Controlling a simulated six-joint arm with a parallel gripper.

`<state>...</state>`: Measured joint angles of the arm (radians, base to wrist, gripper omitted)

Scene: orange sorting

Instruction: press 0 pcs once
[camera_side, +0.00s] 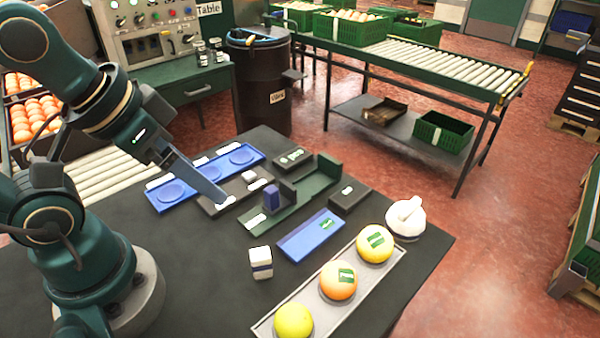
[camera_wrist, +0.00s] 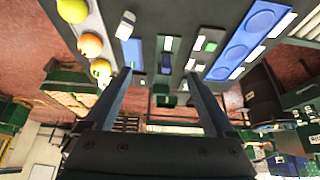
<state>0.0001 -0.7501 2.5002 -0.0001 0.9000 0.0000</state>
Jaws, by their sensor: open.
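No label reading "0 pcs" is legible in either view. Small labelled pieces lie on the dark table: a dark block with a pale label (camera_side: 292,158), a second dark block (camera_side: 350,196), and a dark plate with white pieces (camera_side: 238,192). My gripper (camera_side: 222,201) is above the table near the dark plate, seen edge-on in the side view. In the wrist view my gripper (camera_wrist: 160,85) has its two fingers well apart with nothing between them. Whether its tips touch anything cannot be told.
A blue tray with round discs (camera_side: 165,205) lies behind the dark plate. A green holder (camera_side: 313,187) has a blue block (camera_side: 271,198). A flat blue tray (camera_side: 304,242), white box (camera_side: 260,262), grey fruit tray (camera_side: 379,279) with three fruits and white object (camera_side: 405,217) stand nearer.

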